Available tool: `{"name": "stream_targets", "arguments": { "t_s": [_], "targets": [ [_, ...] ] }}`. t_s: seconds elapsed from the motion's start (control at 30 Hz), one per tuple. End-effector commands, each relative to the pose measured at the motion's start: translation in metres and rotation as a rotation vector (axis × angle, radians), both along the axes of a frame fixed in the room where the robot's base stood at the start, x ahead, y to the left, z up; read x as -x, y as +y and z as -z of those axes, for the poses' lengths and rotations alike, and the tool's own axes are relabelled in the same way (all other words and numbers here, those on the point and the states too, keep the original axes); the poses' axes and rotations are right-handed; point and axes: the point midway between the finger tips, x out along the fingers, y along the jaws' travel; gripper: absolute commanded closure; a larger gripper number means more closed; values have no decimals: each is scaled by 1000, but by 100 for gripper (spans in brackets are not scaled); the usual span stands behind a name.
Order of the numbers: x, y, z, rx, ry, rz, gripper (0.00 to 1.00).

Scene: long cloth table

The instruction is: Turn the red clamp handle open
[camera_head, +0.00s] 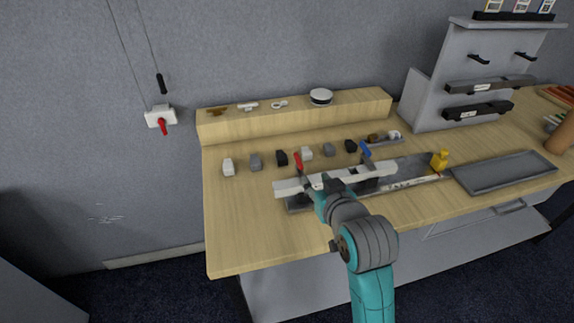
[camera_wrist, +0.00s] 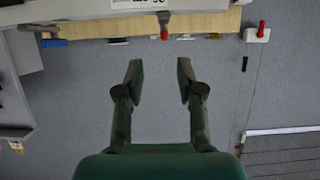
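The red clamp handle (camera_head: 298,160) stands up at the left part of a long pale bar fixture (camera_head: 290,187) on the table. In the wrist view the red handle (camera_wrist: 164,32) hangs at the top edge, beyond and apart from my fingertips. A similar blue handle (camera_head: 365,150) stands farther right on the fixture; it also shows in the wrist view (camera_wrist: 54,43). My gripper (camera_wrist: 160,68) is open, with nothing between its fingers. In the head view my arm reaches the fixture's front, right of the red handle; the fingers are hard to make out there.
Several small white, grey and black blocks (camera_head: 255,162) stand in a row behind the fixture. A wall switch (camera_head: 160,117) with a red lever hangs at left. The table's left front (camera_head: 235,235) is clear.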

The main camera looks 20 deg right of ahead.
Motion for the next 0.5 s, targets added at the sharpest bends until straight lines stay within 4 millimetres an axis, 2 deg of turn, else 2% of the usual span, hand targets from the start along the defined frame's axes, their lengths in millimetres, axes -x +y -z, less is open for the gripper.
{"name": "stream_targets", "arguments": {
  "t_s": [0.17,0.33,0.5],
  "targets": [
    [-7,0,-10,0,3,0,62],
    [-22,0,-3,0,4,0,62],
    [-49,0,8,0,6,0,62]
  ]
}}
